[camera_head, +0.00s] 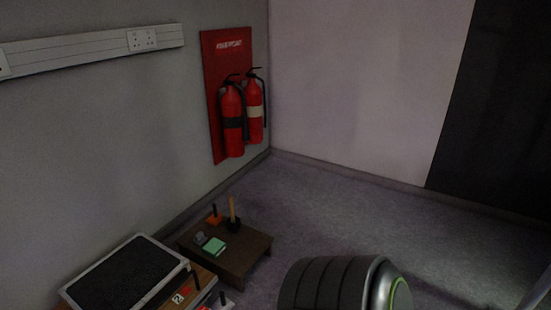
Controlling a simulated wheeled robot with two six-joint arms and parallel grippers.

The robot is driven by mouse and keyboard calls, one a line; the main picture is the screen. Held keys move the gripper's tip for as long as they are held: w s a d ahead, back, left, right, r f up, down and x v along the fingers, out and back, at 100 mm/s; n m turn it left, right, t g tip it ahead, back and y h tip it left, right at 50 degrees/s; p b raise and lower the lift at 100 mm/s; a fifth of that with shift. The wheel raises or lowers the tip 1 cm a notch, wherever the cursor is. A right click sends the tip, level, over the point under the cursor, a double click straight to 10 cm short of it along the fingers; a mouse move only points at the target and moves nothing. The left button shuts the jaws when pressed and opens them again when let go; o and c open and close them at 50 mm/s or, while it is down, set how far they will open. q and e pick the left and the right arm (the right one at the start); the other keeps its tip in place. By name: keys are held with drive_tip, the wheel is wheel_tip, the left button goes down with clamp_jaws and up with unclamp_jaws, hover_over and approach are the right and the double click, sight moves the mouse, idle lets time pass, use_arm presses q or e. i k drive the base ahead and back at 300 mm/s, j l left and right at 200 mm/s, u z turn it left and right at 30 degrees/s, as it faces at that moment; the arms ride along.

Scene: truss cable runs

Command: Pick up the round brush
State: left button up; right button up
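A small item with an upright wooden handle and a dark base (233,215) stands on a low brown table (242,262) by the left wall. It may be the round brush, but it is too small and dark to tell its bristles. Neither of my grippers shows in the head view.
Also on the low table are an orange-based item (214,219), a green block (214,246) and a small grey item (200,237). A black-topped case (130,275) is at the front left. Fire extinguishers (232,120) hang on the wall.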

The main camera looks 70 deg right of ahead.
sight(233, 219)
drive_tip(key=k+z, duration=0.15)
drive_tip(key=z, duration=1.55)
